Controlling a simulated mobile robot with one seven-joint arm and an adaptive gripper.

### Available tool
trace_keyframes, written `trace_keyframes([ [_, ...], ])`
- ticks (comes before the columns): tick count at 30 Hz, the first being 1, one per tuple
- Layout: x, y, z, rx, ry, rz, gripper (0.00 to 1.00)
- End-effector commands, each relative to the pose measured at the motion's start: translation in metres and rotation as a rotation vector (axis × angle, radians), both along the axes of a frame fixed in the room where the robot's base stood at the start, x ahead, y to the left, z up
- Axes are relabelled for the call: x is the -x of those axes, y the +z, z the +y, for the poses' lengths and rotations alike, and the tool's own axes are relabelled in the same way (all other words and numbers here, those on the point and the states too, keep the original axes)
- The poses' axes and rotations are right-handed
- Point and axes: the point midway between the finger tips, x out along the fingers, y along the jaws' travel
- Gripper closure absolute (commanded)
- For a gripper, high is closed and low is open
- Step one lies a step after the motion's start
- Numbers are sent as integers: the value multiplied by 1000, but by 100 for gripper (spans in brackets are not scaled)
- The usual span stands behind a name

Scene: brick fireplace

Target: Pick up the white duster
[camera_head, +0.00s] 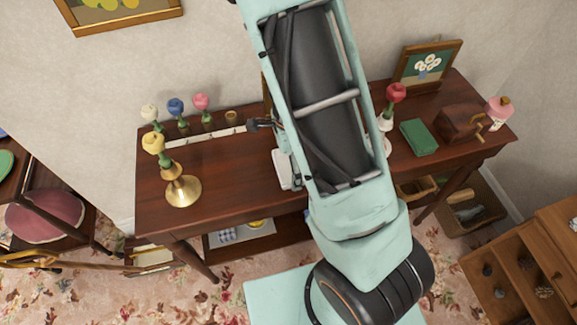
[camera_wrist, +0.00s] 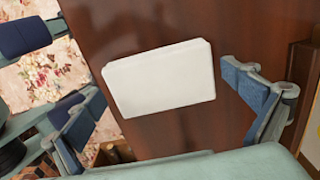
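The white duster (camera_wrist: 160,78) is a plain white block lying on the dark wooden table in the wrist view. My gripper (camera_wrist: 165,100) is open above it, with one blue-padded finger to its left and one to its right. The fingers appear apart from the block and nothing is held. In the head view my arm covers much of the table's middle. One dark fingertip of my gripper (camera_head: 262,125) shows left of the arm. A pale piece beside the arm may be the duster, but I cannot tell.
The table (camera_head: 225,165) carries a brass candlestick (camera_head: 183,190) at left and small flower ornaments behind. At right are a green box (camera_head: 418,137), a wooden box (camera_head: 459,122), a pink bottle (camera_head: 498,112) and a framed picture (camera_head: 428,65). A chair (camera_head: 45,215) stands left.

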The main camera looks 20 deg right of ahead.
Motion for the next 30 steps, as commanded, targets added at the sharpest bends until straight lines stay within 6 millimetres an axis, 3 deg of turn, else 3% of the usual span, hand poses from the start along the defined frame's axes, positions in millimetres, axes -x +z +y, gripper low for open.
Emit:
trace_keyframes([
  [1,0,0,0,0,0,0,6],
  [10,0,0,0,0,0,0,37],
  [20,0,5,1,-1,0,0,38],
  [27,-1,34,1,-1,3,-4,38],
  [30,12,49,2,-2,3,-2,38],
])
